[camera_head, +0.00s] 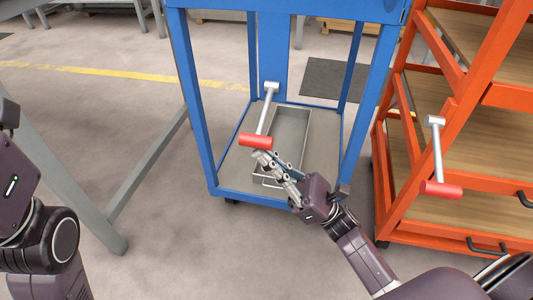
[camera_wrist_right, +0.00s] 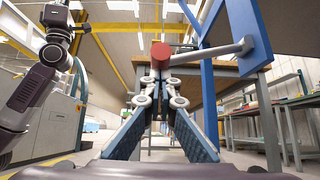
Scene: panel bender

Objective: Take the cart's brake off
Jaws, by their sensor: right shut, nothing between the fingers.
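The blue cart (camera_head: 195,110) stands in the middle of the head view. Its brake lever is a grey bar (camera_head: 268,105) slanting down to a red grip (camera_head: 256,140). My right gripper (camera_head: 262,156) is shut and empty, its fingertips right by the underside of the red grip. In the right wrist view the red grip (camera_wrist_right: 160,54) is just beyond the shut fingertips (camera_wrist_right: 160,75), and the grey bar runs off to the right. I cannot tell whether the fingers touch the grip. My left arm shows at the left edge, but its gripper is out of frame.
An orange shelf cart (camera_head: 455,160) with a similar red-ended lever (camera_head: 440,188) stands close on the right. A metal tray (camera_head: 290,130) sits on the blue cart's lower shelf. Grey table legs (camera_head: 146,170) stand at left. Floor in front of the blue cart is mostly free.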

